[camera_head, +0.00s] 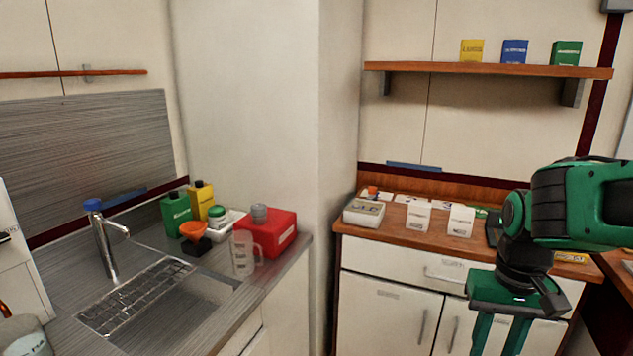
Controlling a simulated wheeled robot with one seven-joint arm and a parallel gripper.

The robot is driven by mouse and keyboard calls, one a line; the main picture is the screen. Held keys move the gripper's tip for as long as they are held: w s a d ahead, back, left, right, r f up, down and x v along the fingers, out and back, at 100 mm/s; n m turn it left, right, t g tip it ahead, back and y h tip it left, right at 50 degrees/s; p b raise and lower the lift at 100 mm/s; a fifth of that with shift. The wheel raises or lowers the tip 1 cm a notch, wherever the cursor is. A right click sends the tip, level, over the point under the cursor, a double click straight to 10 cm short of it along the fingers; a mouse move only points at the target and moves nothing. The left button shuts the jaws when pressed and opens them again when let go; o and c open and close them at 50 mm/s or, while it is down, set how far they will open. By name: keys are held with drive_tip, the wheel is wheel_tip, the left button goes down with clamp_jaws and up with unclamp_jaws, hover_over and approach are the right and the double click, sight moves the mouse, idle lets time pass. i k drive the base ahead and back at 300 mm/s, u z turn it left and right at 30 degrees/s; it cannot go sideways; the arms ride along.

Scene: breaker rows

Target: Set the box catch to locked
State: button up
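My gripper (500,338) hangs at the lower right, in front of the white cabinet under the wooden counter. Its two green fingers point down and stand apart, with nothing seen between them. Their tips are cut off by the bottom edge of the picture. I cannot make out a box catch in this view. A white panel or box (16,265) with small markings is cut off at the left edge; whether it carries a catch I cannot tell.
On the left, a sink counter carries a tap (103,240), a red can (268,236), a clear jug (243,254) and bottles. A shelf (480,68) with three small boxes hangs above.

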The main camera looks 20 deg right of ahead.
sight(372, 191)
drive_tip(key=z, duration=0.2)
drive_tip(key=i, duration=1.7)
drive_tip(key=z, duration=0.5)
